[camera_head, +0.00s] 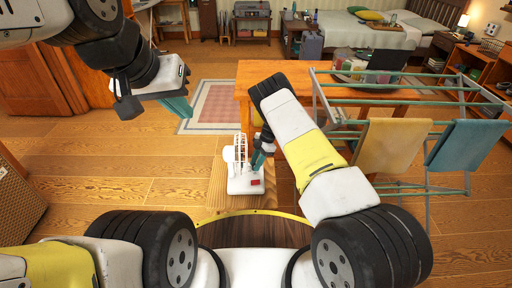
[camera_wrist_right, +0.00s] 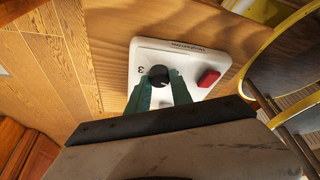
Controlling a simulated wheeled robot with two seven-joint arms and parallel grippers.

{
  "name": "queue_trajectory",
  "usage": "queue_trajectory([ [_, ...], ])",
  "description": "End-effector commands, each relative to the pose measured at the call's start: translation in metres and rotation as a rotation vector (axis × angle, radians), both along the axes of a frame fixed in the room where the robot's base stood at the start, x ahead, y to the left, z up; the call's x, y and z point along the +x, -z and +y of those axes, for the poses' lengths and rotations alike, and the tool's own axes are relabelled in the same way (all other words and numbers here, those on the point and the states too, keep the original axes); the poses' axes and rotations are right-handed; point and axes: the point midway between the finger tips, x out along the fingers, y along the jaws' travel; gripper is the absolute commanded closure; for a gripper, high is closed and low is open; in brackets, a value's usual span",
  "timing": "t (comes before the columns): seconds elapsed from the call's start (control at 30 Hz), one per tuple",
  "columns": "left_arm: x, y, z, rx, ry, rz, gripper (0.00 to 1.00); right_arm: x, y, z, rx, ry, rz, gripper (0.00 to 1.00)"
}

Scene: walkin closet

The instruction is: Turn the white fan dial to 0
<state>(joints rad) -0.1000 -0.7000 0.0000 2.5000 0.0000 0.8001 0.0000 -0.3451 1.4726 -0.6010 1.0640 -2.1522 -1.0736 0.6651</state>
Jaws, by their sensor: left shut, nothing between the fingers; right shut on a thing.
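The white fan (camera_head: 240,178) stands on a wooden surface in front of me in the head view, its cage upright and a red button (camera_head: 255,183) on its base. In the right wrist view its white base (camera_wrist_right: 145,60) shows a black round dial (camera_wrist_right: 158,76), a red switch (camera_wrist_right: 208,78) and a printed "3" left of the dial. My right gripper (camera_wrist_right: 164,88) is shut on the dial, its green fingers on either side of it; it also shows at the fan in the head view (camera_head: 257,160). Other dial marks are hidden. My left gripper (camera_head: 184,108) is shut and empty, held up left of the fan.
A wooden table (camera_head: 245,80) stands behind the fan. A drying rack (camera_head: 400,130) with a tan cloth (camera_head: 392,146) and a teal cloth (camera_head: 466,146) stands close at the right. Floor is clear at the left, around a pinkish rug (camera_head: 215,106).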

Motion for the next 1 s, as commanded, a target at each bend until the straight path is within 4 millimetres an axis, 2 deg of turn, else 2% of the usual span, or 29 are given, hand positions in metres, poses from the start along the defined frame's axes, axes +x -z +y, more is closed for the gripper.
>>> queue_trajectory([
  [0.4, 0.0000, 0.0000, 0.0000, 0.000, 0.000, 0.000, 1.00, 0.0021, -0.0005, 0.0013, 0.001, -0.193, -0.003, 1.00],
  [0.97, 0.0000, 0.0000, 0.0000, 0.000, 0.000, 0.000, 1.00, 0.0016, -0.0002, 0.0012, 0.001, -0.220, -0.001, 1.00],
  [1.0, 0.0000, 0.0000, 0.0000, 0.000, 0.000, 0.000, 1.00, 0.0016, -0.0002, 0.0012, 0.000, -0.220, -0.002, 0.68],
])
